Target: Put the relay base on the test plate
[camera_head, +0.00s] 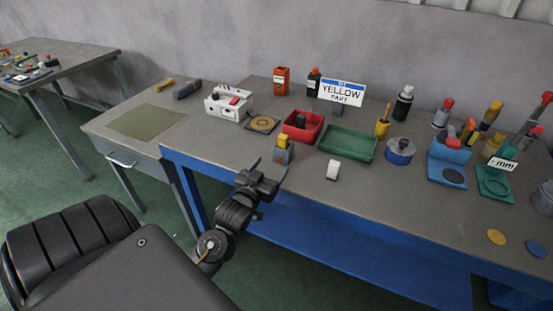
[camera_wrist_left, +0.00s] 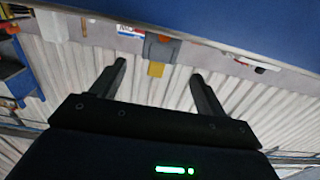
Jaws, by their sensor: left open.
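A small grey block with a yellow top (camera_head: 283,151), which may be the relay base, stands at the front edge of the bench. What looks like the same block shows upside down in the left wrist view (camera_wrist_left: 160,50), between the fingers. A dark square plate with a yellowish ring (camera_head: 262,124), which may be the test plate, lies just behind it. My left gripper (camera_head: 266,174) is open and empty, in front of the bench edge, just short of the block. Its spread fingers also show in the left wrist view (camera_wrist_left: 158,72). My right gripper is not in view.
A red bin (camera_head: 316,136) and a green tray (camera_head: 347,159) stand right of the plate. A white box (camera_head: 228,117) stands to the left. Bare bench surface (camera_head: 420,215) lies at the front right.

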